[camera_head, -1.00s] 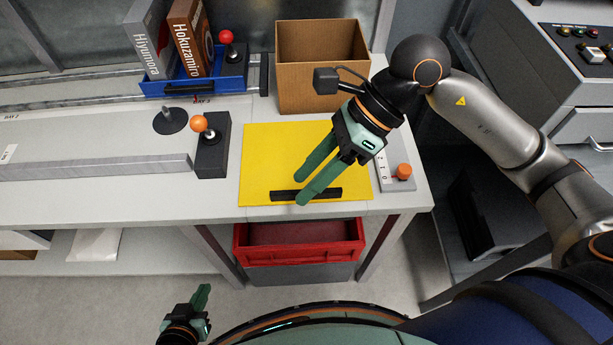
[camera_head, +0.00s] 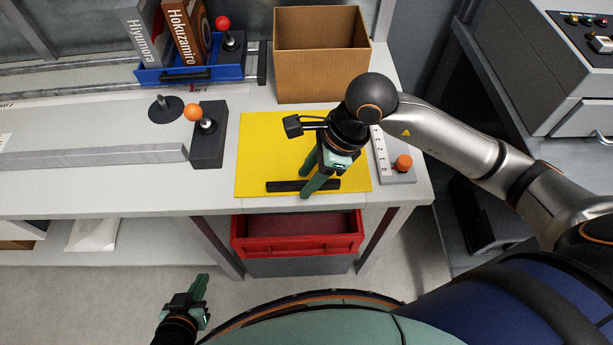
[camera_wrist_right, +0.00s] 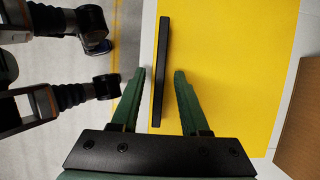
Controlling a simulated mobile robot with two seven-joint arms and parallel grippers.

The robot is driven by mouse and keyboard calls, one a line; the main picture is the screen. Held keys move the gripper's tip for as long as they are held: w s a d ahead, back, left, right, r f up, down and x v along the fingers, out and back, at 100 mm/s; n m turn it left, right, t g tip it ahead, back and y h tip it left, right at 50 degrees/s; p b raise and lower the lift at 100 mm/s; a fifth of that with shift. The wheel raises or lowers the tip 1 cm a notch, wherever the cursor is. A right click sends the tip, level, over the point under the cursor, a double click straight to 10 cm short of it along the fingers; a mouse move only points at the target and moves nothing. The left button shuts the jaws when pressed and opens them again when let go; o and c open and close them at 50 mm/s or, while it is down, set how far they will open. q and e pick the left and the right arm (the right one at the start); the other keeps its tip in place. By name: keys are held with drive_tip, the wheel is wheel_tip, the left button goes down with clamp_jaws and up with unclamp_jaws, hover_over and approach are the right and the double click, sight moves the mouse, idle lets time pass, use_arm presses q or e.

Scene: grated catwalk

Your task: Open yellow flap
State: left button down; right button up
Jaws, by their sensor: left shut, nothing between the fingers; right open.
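The yellow flap (camera_head: 262,140) lies flat and closed in the tabletop, with a black bar handle (camera_head: 278,187) along its near edge. The right wrist view shows the yellow flap (camera_wrist_right: 245,60) and its handle (camera_wrist_right: 161,65) too. My right gripper (camera_head: 304,184) points down at the handle, open and empty. In the right wrist view the fingers of my right gripper (camera_wrist_right: 159,74) lie on either side of the handle. I cannot tell how far above the flap the tips are. My left gripper (camera_head: 201,287) is shut and empty, low in front of the bench.
A cardboard box (camera_head: 322,60) stands behind the flap. An orange-knobbed lever box (camera_head: 208,150) is to its left, and a small panel with an orange knob (camera_head: 403,163) to its right. A red crate (camera_head: 296,243) sits below the bench. A blue tray (camera_head: 190,73) holds books.

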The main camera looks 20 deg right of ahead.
drive_tip(key=shift+a+f, duration=0.15)
drive_tip(key=shift+f, duration=0.25)
drive_tip(key=shift+c, duration=0.2)
clamp_jaws()
idle(1.0)
